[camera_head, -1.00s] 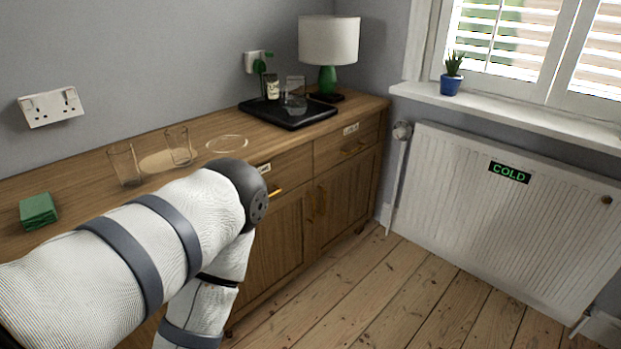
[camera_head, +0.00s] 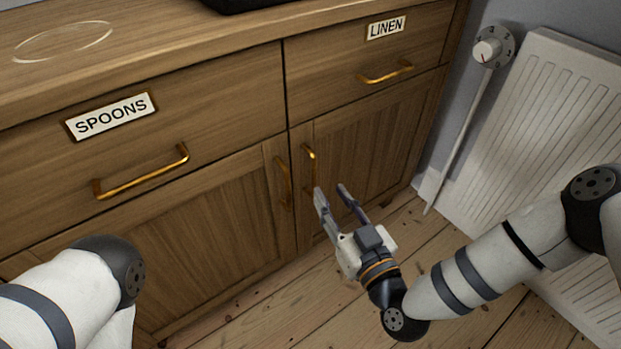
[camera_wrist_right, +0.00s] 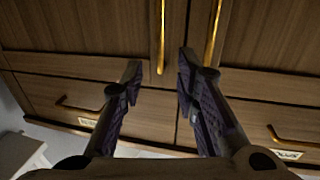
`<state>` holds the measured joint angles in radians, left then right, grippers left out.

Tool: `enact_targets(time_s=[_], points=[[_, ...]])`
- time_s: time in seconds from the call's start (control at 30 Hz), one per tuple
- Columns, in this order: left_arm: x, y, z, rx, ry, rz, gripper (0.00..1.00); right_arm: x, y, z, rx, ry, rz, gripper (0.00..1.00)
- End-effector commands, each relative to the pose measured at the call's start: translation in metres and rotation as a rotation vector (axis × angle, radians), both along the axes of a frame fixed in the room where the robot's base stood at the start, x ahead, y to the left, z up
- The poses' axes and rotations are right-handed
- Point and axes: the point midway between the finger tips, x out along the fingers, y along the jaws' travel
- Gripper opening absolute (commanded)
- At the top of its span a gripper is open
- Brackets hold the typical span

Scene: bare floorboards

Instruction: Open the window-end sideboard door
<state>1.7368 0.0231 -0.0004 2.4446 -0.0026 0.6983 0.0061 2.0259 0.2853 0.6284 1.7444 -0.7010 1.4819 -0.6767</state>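The window-end sideboard door (camera_head: 370,143), under the LINEN drawer, is shut. Its upright brass handle (camera_head: 309,168) is near the door's left edge. My right gripper (camera_head: 330,189) is open and empty, just below and in front of this handle, fingers pointing up towards it. In the right wrist view, which looks upside down, the handle (camera_wrist_right: 161,40) shows between the open fingers (camera_wrist_right: 160,68), apart from both. My left arm is at the lower left in the head view; its gripper is out of view.
The neighbouring door (camera_head: 210,225) is shut, its brass handle (camera_head: 283,182) close by. SPOONS (camera_head: 112,116) and LINEN (camera_head: 386,28) drawers above are shut. A white radiator (camera_head: 550,125) and valve pipe (camera_head: 463,140) stand at the right. Bare floorboards (camera_head: 270,318) lie in front.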

Motion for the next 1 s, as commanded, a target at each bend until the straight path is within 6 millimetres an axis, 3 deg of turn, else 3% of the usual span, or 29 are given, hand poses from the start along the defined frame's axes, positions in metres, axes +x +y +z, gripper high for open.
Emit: enact_targets(time_s=[0.2, 0.4, 0.7, 0.83, 1.0], points=[[-0.006, -0.001, -0.017, 0.000, 0.026, -0.001, 0.40, 0.050, 0.024, -0.005, 0.001, 0.005, 0.001, 0.29], [-0.008, -0.001, -0.024, -0.003, 0.036, -0.002, 0.40, 0.074, 0.036, -0.004, -0.001, 0.009, 0.003, 0.29], [-0.008, -0.001, -0.024, -0.003, 0.036, -0.002, 0.40, 0.078, 0.037, -0.001, 0.000, 0.009, 0.003, 0.29], [-0.008, -0.001, -0.024, -0.003, 0.036, -0.002, 0.40, 0.078, 0.037, -0.002, 0.000, 0.009, 0.003, 0.00], [-0.008, -0.001, -0.024, -0.003, 0.036, -0.002, 0.40, 0.078, 0.037, -0.002, 0.000, 0.009, 0.003, 0.00]])
